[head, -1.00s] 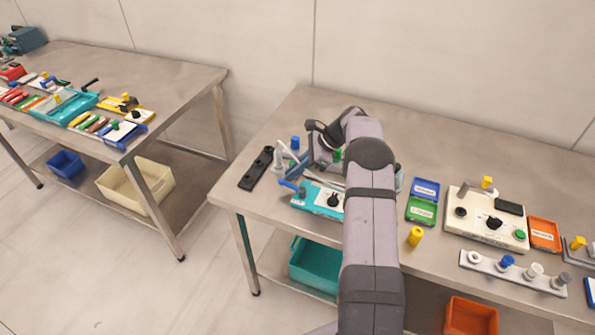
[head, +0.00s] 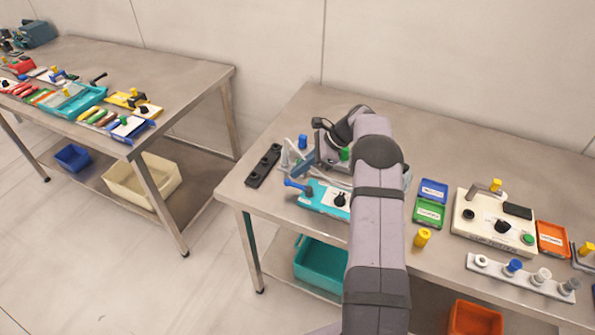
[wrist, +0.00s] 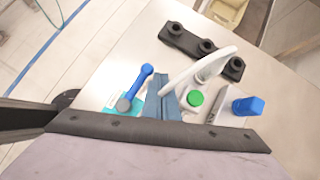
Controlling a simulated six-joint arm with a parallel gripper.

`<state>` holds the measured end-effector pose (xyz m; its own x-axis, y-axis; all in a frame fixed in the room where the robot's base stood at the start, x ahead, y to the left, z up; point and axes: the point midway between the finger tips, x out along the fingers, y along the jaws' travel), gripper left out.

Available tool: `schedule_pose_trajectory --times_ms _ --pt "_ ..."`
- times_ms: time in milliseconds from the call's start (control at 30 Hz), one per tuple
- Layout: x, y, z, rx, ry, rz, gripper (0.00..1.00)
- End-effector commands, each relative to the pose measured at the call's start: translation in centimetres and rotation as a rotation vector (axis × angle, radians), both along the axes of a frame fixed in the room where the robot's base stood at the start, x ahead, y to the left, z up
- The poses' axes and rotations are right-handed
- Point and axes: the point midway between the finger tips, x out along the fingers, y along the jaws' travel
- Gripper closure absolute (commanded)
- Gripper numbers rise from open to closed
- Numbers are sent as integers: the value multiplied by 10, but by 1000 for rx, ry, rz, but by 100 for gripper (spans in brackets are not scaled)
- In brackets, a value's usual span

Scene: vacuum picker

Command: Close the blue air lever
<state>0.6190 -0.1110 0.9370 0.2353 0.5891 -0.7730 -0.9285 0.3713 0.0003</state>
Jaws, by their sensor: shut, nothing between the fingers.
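The blue air lever (head: 297,186) sits on the left end of a teal unit (head: 318,199) near the table's front left. In the wrist view the lever (wrist: 139,84) has a blue handle slanting up and right from a grey pivot, with a bit of the teal unit (wrist: 110,102) beside it. My gripper (head: 303,169) is shut and empty, just behind the lever in the head view. In the wrist view my blue-grey fingertips (wrist: 162,82) are just right of the handle, seemingly apart from it. My arm hides part of the unit.
A white curved tube (wrist: 202,66), a green knob (wrist: 195,99) and a blue knob (wrist: 248,106) stand close right of my fingers in the wrist view. A black strip (head: 263,166) lies at the table's left edge. Bare table lies behind my arm.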

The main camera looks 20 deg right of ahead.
Motion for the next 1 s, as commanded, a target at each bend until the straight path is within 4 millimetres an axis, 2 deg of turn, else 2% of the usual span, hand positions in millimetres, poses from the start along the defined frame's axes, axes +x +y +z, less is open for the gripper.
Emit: schedule_pose_trajectory --times_ms 500,1000 --pt "-13 -36 46 -2 -2 0 100" --pt "-15 -38 51 0 0 0 100"
